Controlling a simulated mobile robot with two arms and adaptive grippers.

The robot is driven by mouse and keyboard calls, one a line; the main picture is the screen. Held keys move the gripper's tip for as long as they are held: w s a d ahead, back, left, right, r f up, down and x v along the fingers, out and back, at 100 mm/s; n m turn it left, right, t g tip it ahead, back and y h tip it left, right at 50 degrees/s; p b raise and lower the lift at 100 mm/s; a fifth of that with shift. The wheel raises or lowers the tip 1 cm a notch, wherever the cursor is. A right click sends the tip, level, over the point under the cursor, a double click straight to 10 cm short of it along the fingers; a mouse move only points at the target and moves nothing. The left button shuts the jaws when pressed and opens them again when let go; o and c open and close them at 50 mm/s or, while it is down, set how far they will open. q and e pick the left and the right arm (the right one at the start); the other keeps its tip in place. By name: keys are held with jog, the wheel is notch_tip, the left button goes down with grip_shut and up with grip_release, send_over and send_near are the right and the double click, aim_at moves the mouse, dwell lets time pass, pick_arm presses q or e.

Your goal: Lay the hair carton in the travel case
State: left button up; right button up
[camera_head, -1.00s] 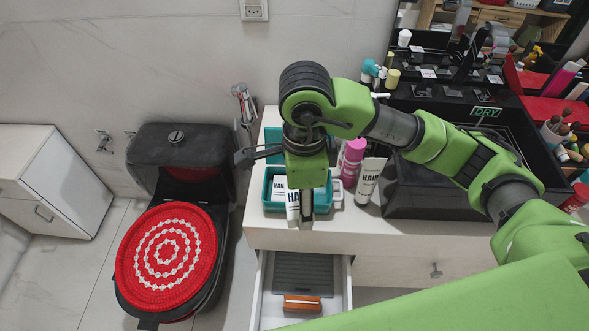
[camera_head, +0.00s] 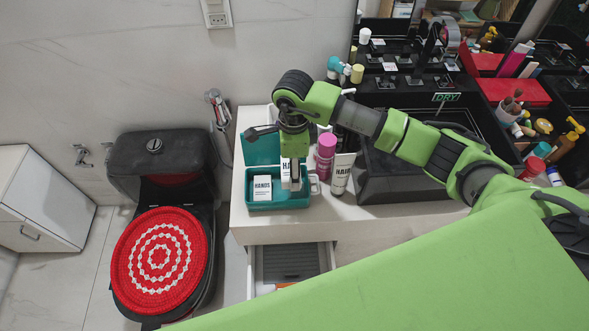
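The travel case (camera_head: 270,205) is a teal box on the counter with its lid (camera_head: 262,148) raised at the back. A white carton (camera_head: 262,188) marked HANDS stands in its left part. My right gripper (camera_head: 295,186) points down over the right part of the case. It appears shut on a white carton, the hair carton (camera_head: 286,172), which is mostly covered by the gripper. Its lower end is at or just inside the case; I cannot tell whether it touches the floor of the case. My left gripper is not in view.
A pink bottle (camera_head: 326,155) and a white tube (camera_head: 341,174) stand close to the right of the case. A black vessel sink (camera_head: 400,185) lies further right. An open drawer (camera_head: 293,262) is below the counter, and a toilet with a red cover (camera_head: 160,258) stands left.

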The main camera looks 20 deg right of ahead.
jog(key=shift+w+d+f, duration=0.25)
jog(key=shift+w+f, duration=0.05)
jog(key=shift+f, duration=0.25)
notch_tip(320, 180, down, 2)
jog(key=shift+f+p, duration=0.1)
jog(key=shift+p, duration=0.95)
jog(key=shift+f, duration=0.4)
jog(key=shift+f+b, duration=0.65)
jog(key=shift+b, duration=0.1)
jog(key=o, duration=0.9)
jog(key=shift+r, duration=0.2)
